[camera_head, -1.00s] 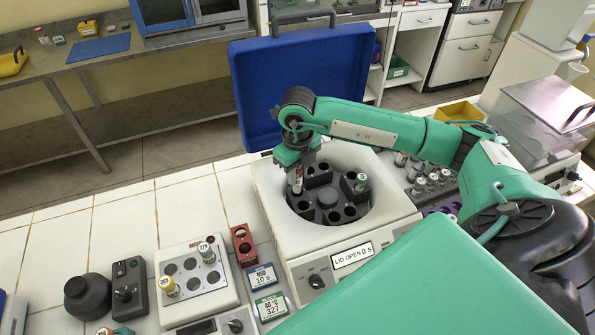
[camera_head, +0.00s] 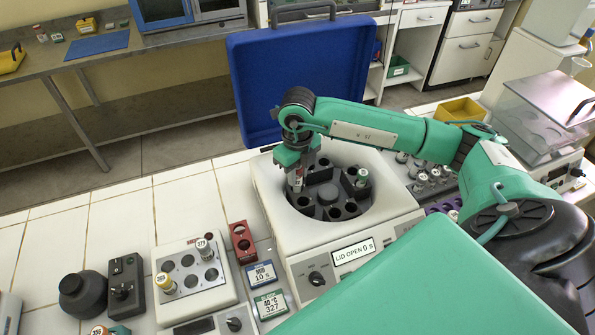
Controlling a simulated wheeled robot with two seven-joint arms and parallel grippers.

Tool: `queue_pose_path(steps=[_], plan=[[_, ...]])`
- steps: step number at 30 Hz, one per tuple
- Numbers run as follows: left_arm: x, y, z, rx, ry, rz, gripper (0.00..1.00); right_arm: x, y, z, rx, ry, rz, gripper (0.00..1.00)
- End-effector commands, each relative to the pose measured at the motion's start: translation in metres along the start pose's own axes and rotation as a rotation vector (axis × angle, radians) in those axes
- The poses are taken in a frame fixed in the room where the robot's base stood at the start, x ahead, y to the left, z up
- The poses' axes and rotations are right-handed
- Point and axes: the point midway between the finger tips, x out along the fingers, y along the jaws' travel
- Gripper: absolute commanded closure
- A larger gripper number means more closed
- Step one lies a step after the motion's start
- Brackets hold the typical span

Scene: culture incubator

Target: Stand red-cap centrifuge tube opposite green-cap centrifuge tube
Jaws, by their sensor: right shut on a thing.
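The open centrifuge (camera_head: 403,214) holds a dark rotor (camera_head: 328,196) with several wells around its hub. The green-cap centrifuge tube (camera_head: 362,176) stands in a well on the rotor's right side. My right gripper (camera_head: 297,171) points down over the rotor's left side and is shut on the red-cap centrifuge tube (camera_head: 297,183). That tube is close to upright, at a well across the hub from the green-cap tube. Its cap is mostly hidden by the fingers, and I cannot tell how deep its lower end sits. My left gripper is not in view.
The raised blue lid (camera_head: 300,75) stands behind the rotor. A block with labelled tubes (camera_head: 222,292) and a small red rack (camera_head: 242,243) stand to the left. More tubes (camera_head: 420,182) stand to the right, under my right arm.

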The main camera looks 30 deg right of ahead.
Motion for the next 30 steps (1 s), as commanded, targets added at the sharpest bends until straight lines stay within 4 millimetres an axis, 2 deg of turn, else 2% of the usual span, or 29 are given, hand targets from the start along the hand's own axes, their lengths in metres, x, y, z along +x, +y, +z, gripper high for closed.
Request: queue_pose_path(steps=[24,25,28,30], plan=[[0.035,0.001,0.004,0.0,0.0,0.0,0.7,0.037,0.0,0.0,0.0,0.0,0.0,0.96],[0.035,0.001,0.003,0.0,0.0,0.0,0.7,0.036,0.0,0.0,0.0,0.0,0.0,0.72],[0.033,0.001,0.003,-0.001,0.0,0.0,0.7,0.035,0.0,0.0,0.0,0.0,0.0,0.52],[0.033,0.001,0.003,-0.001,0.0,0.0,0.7,0.035,0.0,0.0,0.0,0.0,0.0,0.48]])
